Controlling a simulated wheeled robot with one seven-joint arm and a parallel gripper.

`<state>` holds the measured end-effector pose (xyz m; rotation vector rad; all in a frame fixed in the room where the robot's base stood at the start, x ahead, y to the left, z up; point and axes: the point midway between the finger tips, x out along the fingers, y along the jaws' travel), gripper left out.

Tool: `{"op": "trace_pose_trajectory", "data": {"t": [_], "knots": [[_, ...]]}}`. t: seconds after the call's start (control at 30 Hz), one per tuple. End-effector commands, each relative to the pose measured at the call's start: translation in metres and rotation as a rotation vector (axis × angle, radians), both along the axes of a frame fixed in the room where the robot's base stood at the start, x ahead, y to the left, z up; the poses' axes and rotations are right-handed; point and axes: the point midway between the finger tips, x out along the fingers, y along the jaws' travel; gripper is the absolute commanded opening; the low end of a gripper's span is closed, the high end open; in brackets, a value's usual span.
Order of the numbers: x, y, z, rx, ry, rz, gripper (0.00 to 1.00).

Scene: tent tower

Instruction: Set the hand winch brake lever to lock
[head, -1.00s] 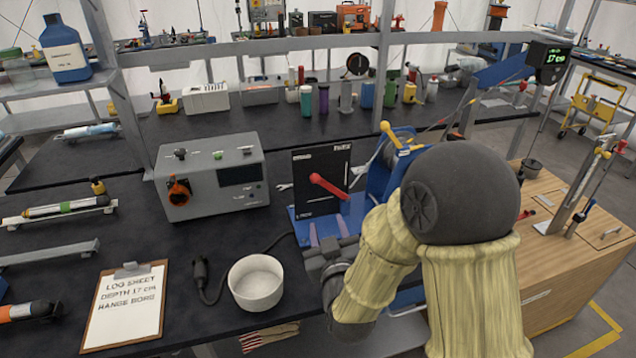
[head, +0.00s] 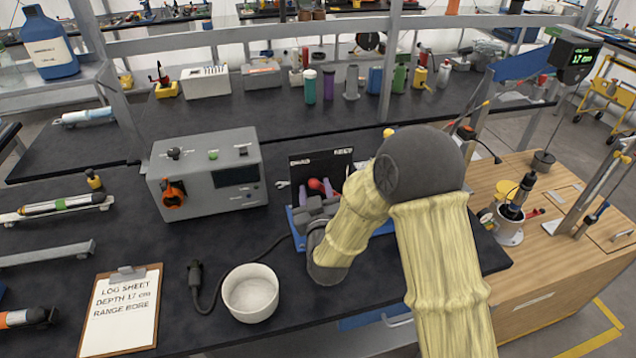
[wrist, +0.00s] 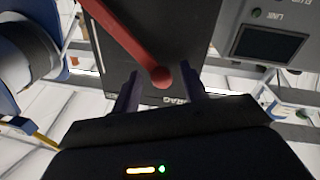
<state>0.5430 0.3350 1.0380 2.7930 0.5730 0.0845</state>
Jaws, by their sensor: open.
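The hand winch's black brake panel (head: 318,163) stands upright on the bench in the head view. Its red brake lever (head: 316,184) shows its ball end at the left, and my gripper hides much of the rest. In the wrist view the lever (wrist: 125,38) slants across the panel (wrist: 165,30), and its ball end lies between the fingertips. My gripper (wrist: 160,88) is open, with one dark purple finger on each side of the ball. I cannot tell whether either finger touches it. The panel word near the ball reads DRAG.
A grey instrument box (head: 210,173) stands left of the winch. A white bowl (head: 250,293) and a clipboard (head: 122,310) lie nearer the front edge. A wooden-topped cabinet (head: 545,240) is on the right.

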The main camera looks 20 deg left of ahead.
Motion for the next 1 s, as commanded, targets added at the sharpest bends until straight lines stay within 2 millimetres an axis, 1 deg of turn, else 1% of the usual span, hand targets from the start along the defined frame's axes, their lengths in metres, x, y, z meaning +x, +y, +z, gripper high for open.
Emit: {"op": "trace_pose_trajectory", "data": {"t": [0.27,0.37,0.4,0.5,0.83,1.0], "knots": [[0.0004,0.0009,-0.0006,0.000,0.001,0.001,0.44],[0.0004,0.0008,-0.0006,0.000,0.001,0.001,0.26],[0.0004,0.0008,-0.0006,0.000,0.001,0.001,0.18],[0.0003,0.0008,-0.0006,0.000,0.001,0.001,0.00],[0.0010,-0.0009,-0.0035,-0.009,-0.001,-0.003,0.00],[0.0046,-0.0068,-0.0087,-0.036,-0.017,-0.017,0.00]]}}
